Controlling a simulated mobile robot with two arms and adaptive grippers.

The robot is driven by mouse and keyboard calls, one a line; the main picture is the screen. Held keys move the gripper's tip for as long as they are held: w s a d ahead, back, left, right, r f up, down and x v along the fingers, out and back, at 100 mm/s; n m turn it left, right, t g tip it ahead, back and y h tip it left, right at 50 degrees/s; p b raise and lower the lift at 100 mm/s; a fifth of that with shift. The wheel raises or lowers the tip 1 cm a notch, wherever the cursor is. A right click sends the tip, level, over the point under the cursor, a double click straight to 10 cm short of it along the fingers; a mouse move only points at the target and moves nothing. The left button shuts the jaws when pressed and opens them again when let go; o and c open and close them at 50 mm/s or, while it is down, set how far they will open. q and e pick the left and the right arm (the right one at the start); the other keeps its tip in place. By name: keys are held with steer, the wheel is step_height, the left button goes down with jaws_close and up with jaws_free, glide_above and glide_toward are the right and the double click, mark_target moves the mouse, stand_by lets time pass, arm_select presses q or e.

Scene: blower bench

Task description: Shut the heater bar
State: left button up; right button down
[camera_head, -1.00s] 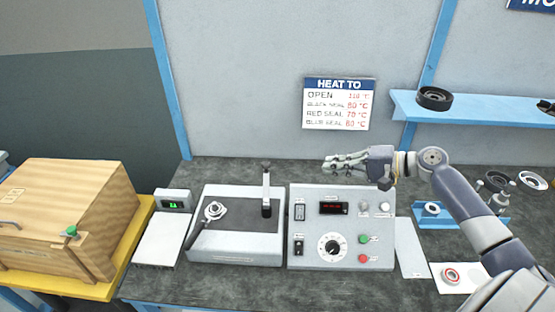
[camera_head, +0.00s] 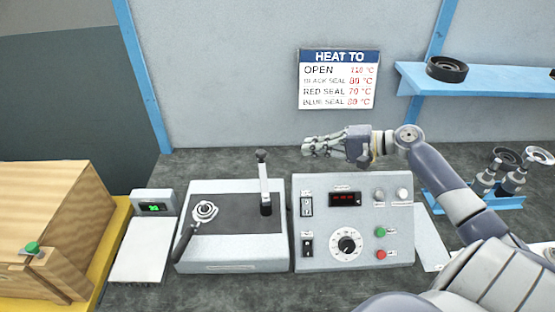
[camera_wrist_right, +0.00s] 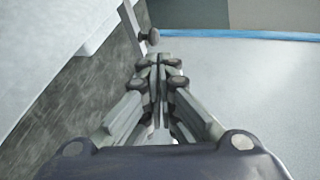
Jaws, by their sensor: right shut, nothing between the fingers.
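The heater bar (camera_head: 264,185) stands upright at the right side of the heater (camera_head: 235,253), raised from its dark top. A light post with a dark knob, apparently this bar, shows at the top of the right wrist view (camera_wrist_right: 134,20). My right gripper (camera_head: 306,146) is shut and empty. It is above the back of the control panel, to the right of the bar's top, with its fingers pointing left toward the bar and a gap between them. Its closed fingers also show in the right wrist view (camera_wrist_right: 158,62). My left gripper is out of view.
The control panel (camera_head: 335,255) stands right of the heater. A metal ring piece (camera_head: 204,210) with a dark handle sits at the heater's left. A scale (camera_head: 135,255) and wooden box (camera_head: 45,225) are further left. A blue shelf (camera_head: 480,85) hangs at the right.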

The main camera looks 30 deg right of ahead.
mark_target(266, 152)
steer(key=x, duration=0.3)
steer(key=f+p+x, duration=0.1)
steer(key=x, duration=0.5)
steer(key=shift+s+d+f, duration=0.15)
steer(key=shift+d+f, duration=0.05)
steer(key=shift+f, duration=0.05)
steer(key=shift+p+x, duration=0.35)
steer(key=shift+x, duration=0.5)
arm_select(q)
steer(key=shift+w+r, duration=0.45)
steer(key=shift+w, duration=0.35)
arm_select(e)
steer(key=shift+f, duration=0.15)
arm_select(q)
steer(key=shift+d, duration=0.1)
